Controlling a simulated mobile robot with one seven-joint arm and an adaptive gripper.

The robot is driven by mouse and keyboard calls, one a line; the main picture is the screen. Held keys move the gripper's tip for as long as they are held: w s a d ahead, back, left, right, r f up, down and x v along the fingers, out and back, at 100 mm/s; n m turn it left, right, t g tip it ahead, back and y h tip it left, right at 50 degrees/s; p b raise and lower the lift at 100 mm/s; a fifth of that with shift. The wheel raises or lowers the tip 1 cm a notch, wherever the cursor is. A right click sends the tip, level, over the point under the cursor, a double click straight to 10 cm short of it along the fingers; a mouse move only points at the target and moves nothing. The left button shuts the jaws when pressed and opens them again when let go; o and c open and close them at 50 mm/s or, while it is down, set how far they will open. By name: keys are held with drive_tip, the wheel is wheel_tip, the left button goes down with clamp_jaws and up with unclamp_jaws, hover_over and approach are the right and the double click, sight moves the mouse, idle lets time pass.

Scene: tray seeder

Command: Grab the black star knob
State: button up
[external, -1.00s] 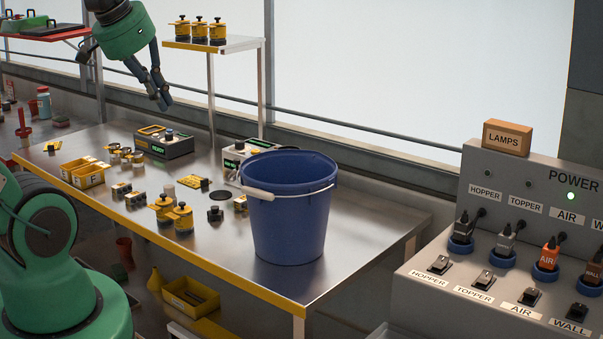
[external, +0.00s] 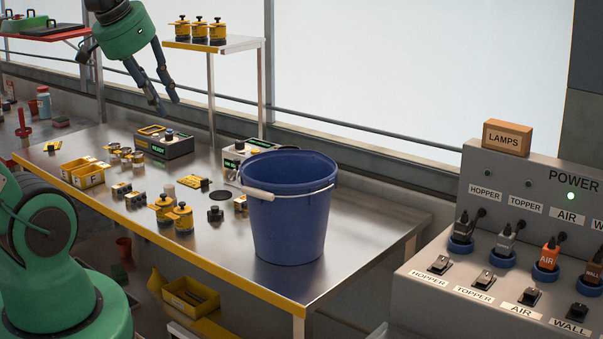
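A small black knob (external: 215,214), which looks like the star knob, sits on the steel table (external: 350,220) just left of the blue bucket. Its star shape is too small to make out clearly. My gripper (external: 167,103) hangs high above the back of the table, up and to the left of the knob. Its two fingers point down and are spread apart, with nothing between them.
The tall blue bucket (external: 290,225) stands close to the knob's right. Yellow-and-black canisters (external: 180,218) stand to its left. A yellow bin (external: 85,172) and a display box (external: 165,145) are farther left. A raised shelf (external: 235,45) stands behind.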

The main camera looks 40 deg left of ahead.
drive_tip(key=o, duration=0.7)
drive_tip(key=w+a+f+m+g, duration=0.15)
drive_tip(key=w+a, duration=0.25)
drive_tip(key=w, duration=0.5)
drive_tip(key=w+a+f+g, duration=0.1)
drive_tip(key=w+a+f, duration=0.2)
drive_tip(key=w+a, duration=0.35)
drive_tip(key=w+a+f+m+g, duration=0.1)
drive_tip(key=w+a+f, duration=0.2)
drive_tip(key=w, duration=0.7)
drive_tip(key=w+a+f, duration=0.4)
drive_tip(key=a+f, duration=0.1)
drive_tip(key=f, duration=0.3)
drive_tip(key=w+a+f+m+g+b, duration=0.1)
drive_tip(key=w+a+f, duration=0.3)
drive_tip(key=a+f, duration=0.2)
drive_tip(key=w+a+f+m+g, duration=0.1)
drive_tip(key=w+a+f, duration=0.3)
drive_tip(key=f, duration=0.6)
drive_tip(key=shift+w+a+f, duration=0.1)
drive_tip(key=shift+w+a, duration=0.25)
drive_tip(key=shift+a, duration=0.45)
